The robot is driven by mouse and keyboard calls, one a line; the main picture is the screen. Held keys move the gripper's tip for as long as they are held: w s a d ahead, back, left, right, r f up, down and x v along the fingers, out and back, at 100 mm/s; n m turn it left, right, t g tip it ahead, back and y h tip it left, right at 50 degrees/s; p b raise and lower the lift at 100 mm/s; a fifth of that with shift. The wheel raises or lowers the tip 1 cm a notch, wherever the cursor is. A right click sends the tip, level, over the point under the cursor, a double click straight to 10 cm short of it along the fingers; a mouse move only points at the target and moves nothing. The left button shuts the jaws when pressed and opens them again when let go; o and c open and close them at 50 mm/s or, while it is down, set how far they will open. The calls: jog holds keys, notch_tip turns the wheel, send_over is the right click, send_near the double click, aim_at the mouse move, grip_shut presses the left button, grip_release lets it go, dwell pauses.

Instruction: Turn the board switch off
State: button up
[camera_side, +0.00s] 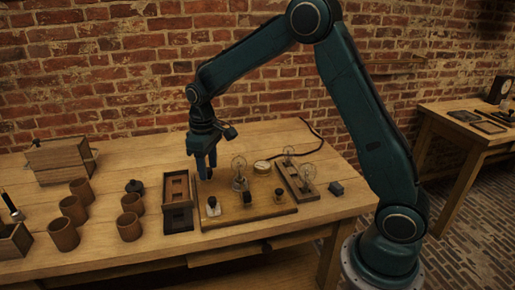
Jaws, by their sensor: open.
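The wooden board (275,212) lies on the workbench near its right part. It carries a glass bulb (239,172), a round brass-coloured dial (262,167), a small white-topped part (213,206) at its front left and a small dark knob-like part (247,198) near its middle. Which of these is the switch, and its position, is too small to tell. My gripper (206,174) points down over the board's back left corner. It is open, with nothing visible between the fingers. The gripper hides part of the board's left side.
A dark wooden rack (177,203) stands left of the board. Several brown jars (73,209) stand farther left, with a wooden box (60,160) behind them. A second strip with bulbs (296,180) and a small dark block (336,188) are at the right. A brick wall stands behind.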

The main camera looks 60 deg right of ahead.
jog(key=shift+r, duration=1.45)
jog(key=s+a+r+m+t, duration=0.1)
jog(key=s+a+r+t, duration=0.15)
jog(key=s+r, duration=1.05)
jog(key=s+m+t, duration=0.1)
jog(key=s+t, duration=0.2)
jog(key=s, duration=1.3)
jog(key=shift+f, duration=0.45)
jog(key=shift+s, duration=0.1)
